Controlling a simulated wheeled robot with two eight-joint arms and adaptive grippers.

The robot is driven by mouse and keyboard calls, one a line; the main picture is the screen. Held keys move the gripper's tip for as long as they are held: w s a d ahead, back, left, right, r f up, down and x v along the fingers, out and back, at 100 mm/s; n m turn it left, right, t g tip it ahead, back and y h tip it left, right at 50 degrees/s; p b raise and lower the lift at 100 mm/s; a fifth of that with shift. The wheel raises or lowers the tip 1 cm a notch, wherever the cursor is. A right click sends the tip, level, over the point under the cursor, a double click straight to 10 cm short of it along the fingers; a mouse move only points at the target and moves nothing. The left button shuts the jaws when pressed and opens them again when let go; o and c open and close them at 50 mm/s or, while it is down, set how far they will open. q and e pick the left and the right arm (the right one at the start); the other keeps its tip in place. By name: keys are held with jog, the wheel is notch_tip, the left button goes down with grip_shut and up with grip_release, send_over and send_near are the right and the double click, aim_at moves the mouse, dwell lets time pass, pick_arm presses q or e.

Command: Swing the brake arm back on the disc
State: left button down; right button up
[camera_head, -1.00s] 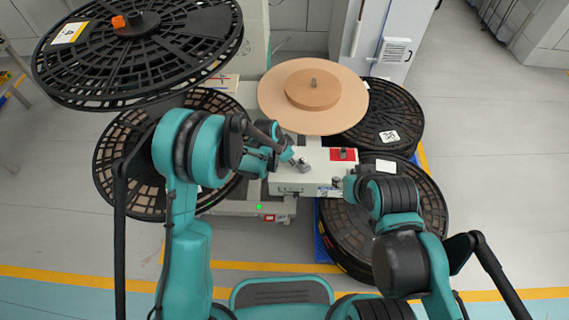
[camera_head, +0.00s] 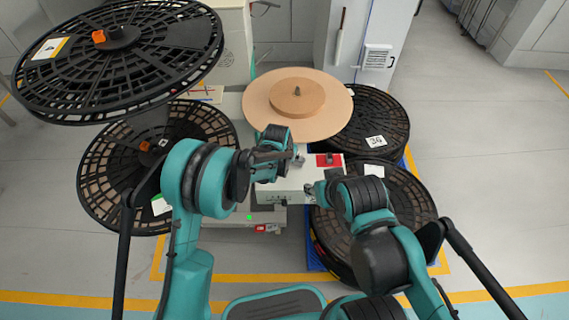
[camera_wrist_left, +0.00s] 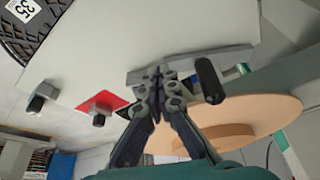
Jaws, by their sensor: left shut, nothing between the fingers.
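The tan disc (camera_head: 330,118) with its raised round hub (camera_head: 298,98) lies behind the white box (camera_head: 285,192). In the left wrist view the disc (camera_wrist_left: 262,112) shows beyond my fingers. A grey bar with a black cylindrical knob (camera_wrist_left: 208,80), seemingly the brake arm, lies beside my left fingertips; whether it touches the disc I cannot tell. My left gripper (camera_head: 297,156) is shut and empty at the disc's near edge, and it also shows in the left wrist view (camera_wrist_left: 162,82). My right gripper (camera_head: 312,190) is over the box's front right; its jaws are too small to read.
A large black reel (camera_head: 185,60) stands high at the left, above another black reel (camera_head: 100,185). More black reels are stacked at the right (camera_head: 395,120) and front right (camera_head: 415,215). A red patch (camera_head: 322,160) with a small post sits on the box.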

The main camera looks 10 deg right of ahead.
pick_arm(q)
jog(key=shift+w+d+n+t+y, duration=0.15)
jog(key=shift+w+d+n+y, duration=0.2)
jog(key=shift+w+d+n, duration=0.35)
jog(key=shift+w+d+n+t+y, duration=0.15)
jog(key=shift+w+d+n+y, duration=0.25)
jog(key=shift+w+n, duration=0.55)
jog(key=shift+w+d, duration=0.2)
jog(key=shift+w, duration=0.1)
pick_arm(e)
jog(key=shift+f, duration=0.15)
pick_arm(q)
jog(key=shift+w+d, duration=0.1)
jog(key=shift+w, duration=0.05)
